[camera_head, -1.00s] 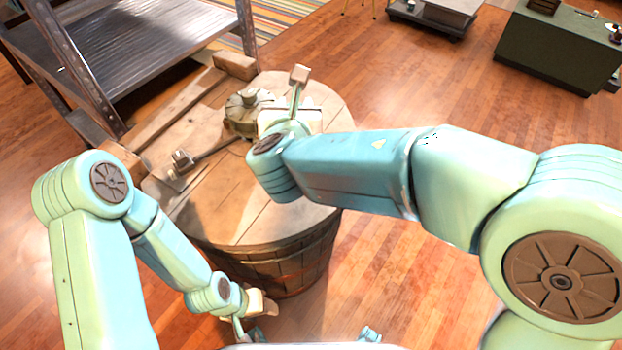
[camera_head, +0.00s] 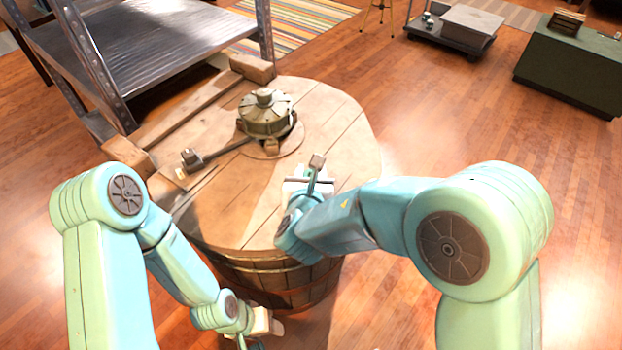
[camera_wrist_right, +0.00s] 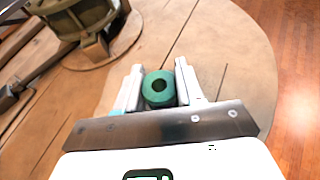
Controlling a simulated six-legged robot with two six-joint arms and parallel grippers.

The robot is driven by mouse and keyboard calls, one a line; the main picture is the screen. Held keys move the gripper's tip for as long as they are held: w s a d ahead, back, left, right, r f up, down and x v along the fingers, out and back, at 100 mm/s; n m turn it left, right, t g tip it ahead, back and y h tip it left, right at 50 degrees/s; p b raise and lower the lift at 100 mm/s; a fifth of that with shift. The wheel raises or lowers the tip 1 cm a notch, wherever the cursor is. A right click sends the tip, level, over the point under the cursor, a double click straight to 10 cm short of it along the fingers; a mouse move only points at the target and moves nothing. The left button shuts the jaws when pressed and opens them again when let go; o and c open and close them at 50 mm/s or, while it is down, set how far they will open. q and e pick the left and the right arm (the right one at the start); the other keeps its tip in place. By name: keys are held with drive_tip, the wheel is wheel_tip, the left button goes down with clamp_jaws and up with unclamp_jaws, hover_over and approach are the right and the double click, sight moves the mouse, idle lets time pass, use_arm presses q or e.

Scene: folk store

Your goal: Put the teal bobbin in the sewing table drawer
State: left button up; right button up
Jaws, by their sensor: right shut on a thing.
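The teal bobbin (camera_wrist_right: 153,93), a round green-teal spool with a dark centre hole, sits between the fingers of my right gripper (camera_wrist_right: 158,78) in the right wrist view. The gripper is shut on it, over the wooden barrel top. In the head view my right gripper (camera_head: 314,172) is above the right front part of the barrel top, and the bobbin is hard to make out there. My left gripper (camera_head: 264,326) is low at the bottom, in front of the barrel; its jaws are too unclear to read. No sewing table drawer can be made out.
The wooden barrel (camera_head: 230,225) carries a metal mechanism with a lever (camera_head: 265,115). A metal shelf rack (camera_head: 150,50) stands at the back left. A dark green cabinet (camera_head: 570,65) and a low dark cart (camera_head: 450,38) stand at the back right. The floor at right is open.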

drive_tip(key=shift+f, duration=0.55)
drive_tip(key=shift+f, duration=0.2)
drive_tip(key=o, duration=1)
drive_tip(key=shift+r, duration=0.1)
